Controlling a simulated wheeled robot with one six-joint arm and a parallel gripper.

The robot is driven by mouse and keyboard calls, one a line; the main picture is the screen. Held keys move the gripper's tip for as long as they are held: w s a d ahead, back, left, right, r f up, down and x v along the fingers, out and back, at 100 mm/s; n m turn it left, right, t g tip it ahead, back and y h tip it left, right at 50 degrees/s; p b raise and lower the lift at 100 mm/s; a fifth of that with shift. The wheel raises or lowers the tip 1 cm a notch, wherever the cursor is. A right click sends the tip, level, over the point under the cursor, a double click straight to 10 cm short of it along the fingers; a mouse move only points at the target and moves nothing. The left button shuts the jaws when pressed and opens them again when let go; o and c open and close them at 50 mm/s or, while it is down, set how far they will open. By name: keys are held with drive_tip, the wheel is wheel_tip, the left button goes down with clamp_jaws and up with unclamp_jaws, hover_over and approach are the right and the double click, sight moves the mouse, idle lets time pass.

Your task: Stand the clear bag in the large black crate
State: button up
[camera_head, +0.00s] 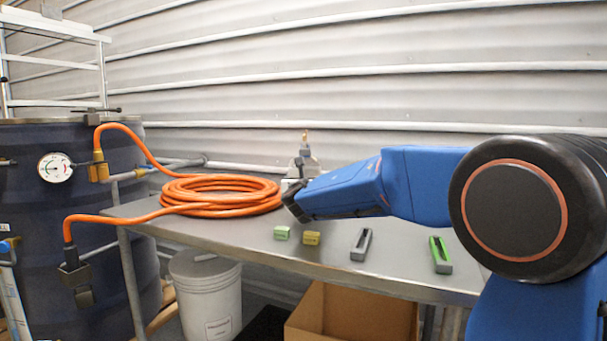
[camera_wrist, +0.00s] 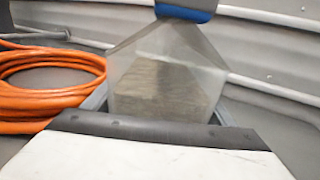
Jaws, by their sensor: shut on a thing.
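The clear bag (camera_wrist: 165,85), tapered towards its top and filled with brownish stuff, stands upright just ahead of my gripper in the wrist view. My gripper (camera_head: 291,208) is shut on it at the far side of the table; the dark front edge of my gripper hides the grip and the bag's lower part. In the head view my gripper and arm largely hide that spot. A dark rim (camera_wrist: 234,114) shows beside the bag's base. I cannot tell whether it belongs to the large black crate, which I cannot clearly make out in the head view.
A coiled orange hose (camera_head: 222,196) lies left of my gripper on the grey table (camera_head: 330,245). Small green and yellow blocks (camera_head: 311,238), a grey holder (camera_head: 361,244) and a green holder (camera_head: 440,255) lie in front. A white bucket (camera_head: 206,295) and cardboard box (camera_head: 355,313) stand below.

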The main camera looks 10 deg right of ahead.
drive_tip(key=shift+f, duration=2.05)
drive_tip(key=o, duration=1.7)
drive_tip(key=shift+f, duration=0.25)
drive_tip(key=o, duration=0.4)
drive_tip(key=shift+r, duration=0.15)
